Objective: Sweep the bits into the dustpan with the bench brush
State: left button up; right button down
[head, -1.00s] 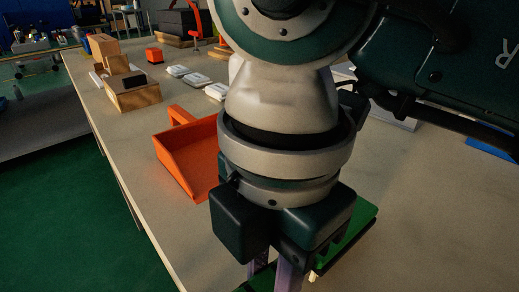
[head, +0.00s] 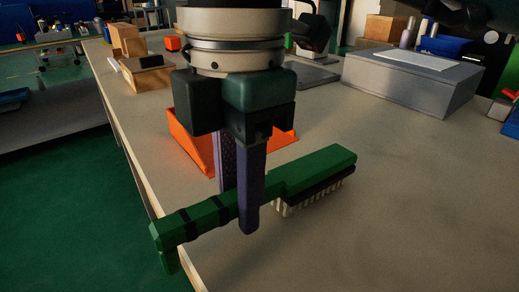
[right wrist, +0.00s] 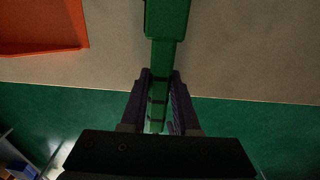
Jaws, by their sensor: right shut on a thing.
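The green bench brush (head: 322,168) is in my right gripper (head: 239,208), with a finger on each side of its handle. The brush head points to the right and away, with pale bristles facing down; the handle end is over the table's left edge. The right wrist view also shows the brush (right wrist: 167,18) between the fingers of the gripper (right wrist: 160,80). The orange dustpan (head: 192,148) lies on the table behind the gripper and is partly hidden by it. It also shows in the right wrist view (right wrist: 40,28). I cannot make out any bits. My left gripper is not in view.
The table (head: 400,215) is clear to the right of the brush. A grey box (head: 412,82) stands at the back right. A cardboard box (head: 145,74) and an orange block (head: 172,43) stand at the back left. The green floor (head: 70,200) lies beyond the left edge.

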jog(key=shift+w+a, duration=0.15)
jog(key=shift+w, duration=0.05)
jog(key=shift+w+a+f+b, duration=0.2)
jog(key=shift+w+a+b, duration=0.25)
jog(key=shift+b, duration=0.4)
jog(key=shift+w+a+b, duration=0.4)
jog(key=shift+w+b, duration=0.25)
jog(key=shift+b, duration=0.1)
jog(key=shift+w+a+r+b, duration=0.15)
jog(key=shift+w+a+b, duration=0.2)
jog(key=shift+w+b, duration=0.1)
